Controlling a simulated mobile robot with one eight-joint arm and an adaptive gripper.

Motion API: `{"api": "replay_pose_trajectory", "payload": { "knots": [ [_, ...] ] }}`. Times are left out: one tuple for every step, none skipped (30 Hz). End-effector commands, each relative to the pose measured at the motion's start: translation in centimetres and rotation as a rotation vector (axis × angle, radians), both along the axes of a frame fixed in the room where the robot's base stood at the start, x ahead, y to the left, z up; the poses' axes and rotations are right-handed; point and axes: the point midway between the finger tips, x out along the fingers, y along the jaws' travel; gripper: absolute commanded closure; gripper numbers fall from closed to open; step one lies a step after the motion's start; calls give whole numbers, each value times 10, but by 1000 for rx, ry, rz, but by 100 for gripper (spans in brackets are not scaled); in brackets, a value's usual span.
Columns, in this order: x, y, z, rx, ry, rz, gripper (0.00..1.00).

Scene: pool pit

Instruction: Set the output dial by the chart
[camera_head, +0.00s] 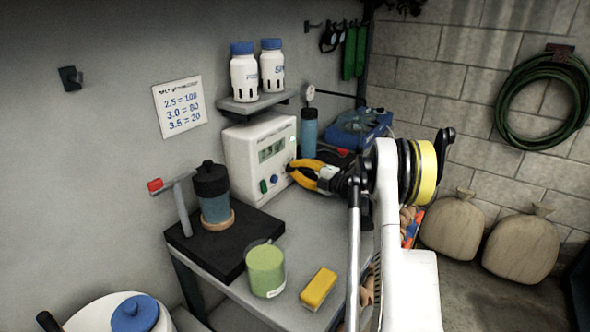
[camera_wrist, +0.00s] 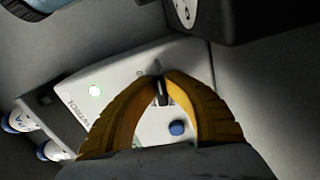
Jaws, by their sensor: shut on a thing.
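The white controller box (camera_head: 238,150) stands on the bench against the wall. Its lit display (camera_head: 271,150) shows small digits, perhaps 2.5. A green button and a blue button (camera_head: 274,180) sit low on its front. The paper chart (camera_head: 178,106) hangs on the wall to the left and pairs 2.5 with 100, 3.0 with what looks like 60 or 80, and 3.5 with 20. My yellow-fingered gripper (camera_head: 291,168) is at the box's right front. In the wrist view its fingertips are shut on the small dark output dial (camera_wrist: 162,93), partly hidden between them.
Two white bottles stand on a shelf (camera_head: 257,103) above the box. A blue bottle (camera_head: 309,132) is behind my gripper. The bench middle is clear.

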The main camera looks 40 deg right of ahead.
Motion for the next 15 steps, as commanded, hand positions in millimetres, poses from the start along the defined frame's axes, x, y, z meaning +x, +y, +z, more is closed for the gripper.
{"api": "replay_pose_trajectory", "payload": {
  "knots": [
    [1, 2, 1, 14, 1, 3, 100],
    [1, 2, 1, 22, 4, 2, 100],
    [1, 2, 1, 30, 7, 2, 100],
    [1, 2, 1, 35, 9, 2, 100],
    [1, 2, 1, 40, 10, 3, 100],
    [1, 2, 1, 45, 12, 3, 100],
    [1, 2, 1, 47, 13, 3, 100],
    [1, 2, 1, 49, 14, 3, 100],
    [1, 2, 1, 52, 15, 3, 100],
    [1, 2, 1, 53, 15, 3, 100],
    [1, 2, 1, 54, 15, 3, 100],
    [1, 2, 1, 54, 15, 3, 100],
    [1, 2, 1, 54, 15, 3, 100],
    [1, 2, 1, 54, 15, 3, 100],
    [1, 2, 1, 54, 15, 3, 100]
  ]
}}
